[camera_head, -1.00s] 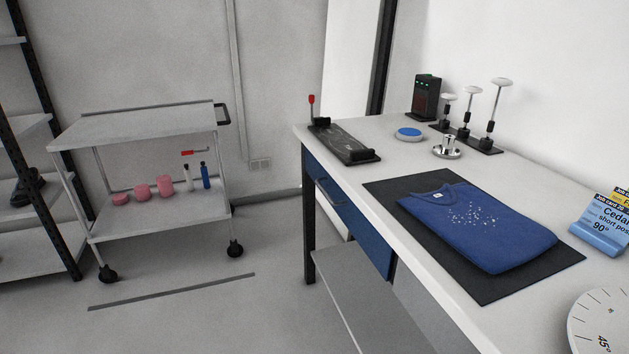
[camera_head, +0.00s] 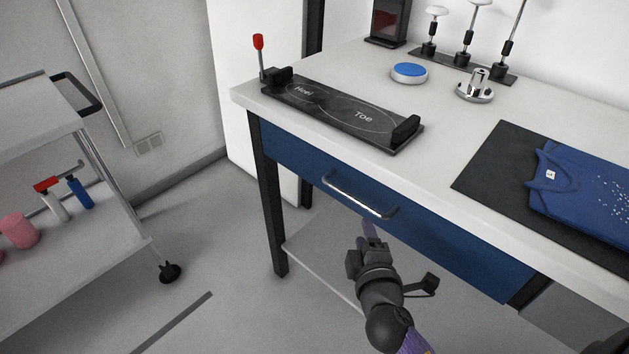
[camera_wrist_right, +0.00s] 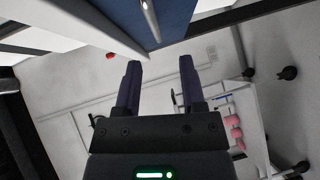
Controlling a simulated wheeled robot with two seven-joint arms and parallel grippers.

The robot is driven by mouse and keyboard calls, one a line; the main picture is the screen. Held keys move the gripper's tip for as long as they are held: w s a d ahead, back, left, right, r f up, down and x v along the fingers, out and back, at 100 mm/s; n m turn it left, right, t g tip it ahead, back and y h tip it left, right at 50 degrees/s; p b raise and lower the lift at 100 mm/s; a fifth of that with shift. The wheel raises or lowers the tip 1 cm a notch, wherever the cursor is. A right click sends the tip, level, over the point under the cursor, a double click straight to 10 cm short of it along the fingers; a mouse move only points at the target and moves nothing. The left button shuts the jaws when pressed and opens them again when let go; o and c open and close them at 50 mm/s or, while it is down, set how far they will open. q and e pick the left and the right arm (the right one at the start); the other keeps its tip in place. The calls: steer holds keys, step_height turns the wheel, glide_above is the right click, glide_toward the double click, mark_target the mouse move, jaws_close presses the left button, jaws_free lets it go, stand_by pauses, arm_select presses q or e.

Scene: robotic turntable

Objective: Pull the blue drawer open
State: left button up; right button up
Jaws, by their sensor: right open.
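The blue drawer (camera_head: 440,245) sits under the white tabletop, its front appearing flush with the table frame. Its silver bar handle (camera_head: 360,196) runs across the drawer front. My right gripper (camera_head: 370,230) is just below and in front of the handle, apart from it. In the right wrist view the gripper (camera_wrist_right: 161,75) has its two dark purple fingers spread with nothing between them. The blue drawer front (camera_wrist_right: 172,18) and the handle (camera_wrist_right: 151,20) show at the top of that view, beyond the fingertips. My left gripper is not in view.
The white table (camera_head: 450,150) carries a black Heel/Toe plate (camera_head: 340,112), a blue-topped disc (camera_head: 409,73) and a folded blue shirt (camera_head: 590,190). A lower shelf (camera_head: 325,260) lies under the drawer. A white cart (camera_head: 120,255) stands left, with free floor between.

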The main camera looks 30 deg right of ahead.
mark_target(354, 197)
steer(key=x, duration=0.3)
steer(key=b+x, duration=0.1)
steer(key=x, duration=0.2)
steer(key=b+x, duration=0.1)
steer(key=x, duration=0.2)
steer(key=shift+w+r, duration=0.25)
steer(key=shift+w, duration=0.1)
steer(key=shift+w+d, duration=0.1)
steer(key=shift+w, duration=0.25)
steer(key=c, duration=0.7)
